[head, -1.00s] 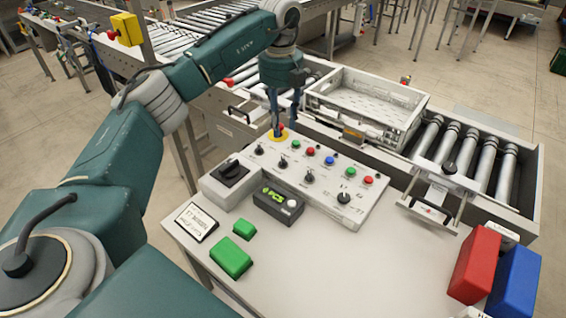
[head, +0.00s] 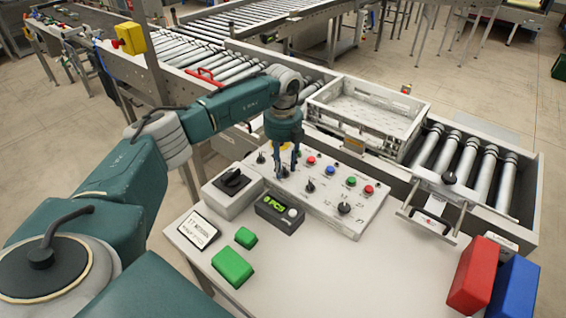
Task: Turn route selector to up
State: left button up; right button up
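The white control panel (head: 325,205) lies on the table with a row of black selector knobs. I cannot read which one is the route selector. My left gripper (head: 286,172) points down over the panel, its fingertips at the second knob from the left (head: 283,174). The fingers are apart with a narrow gap. They partly hide this knob, and I cannot tell whether they touch it. Other knobs show at the left (head: 261,158), middle (head: 310,187) and right (head: 344,208). My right gripper is not in view.
Red, blue and green buttons line the panel's back. A small display box (head: 278,211) and a grey box with a black rotary switch (head: 232,181) stand in front. A white crate (head: 340,120) sits on the conveyor behind. Red (head: 473,275) and blue blocks lie at right.

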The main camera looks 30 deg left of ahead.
pick_arm(q)
jog(key=shift+c, duration=0.6)
grip_shut()
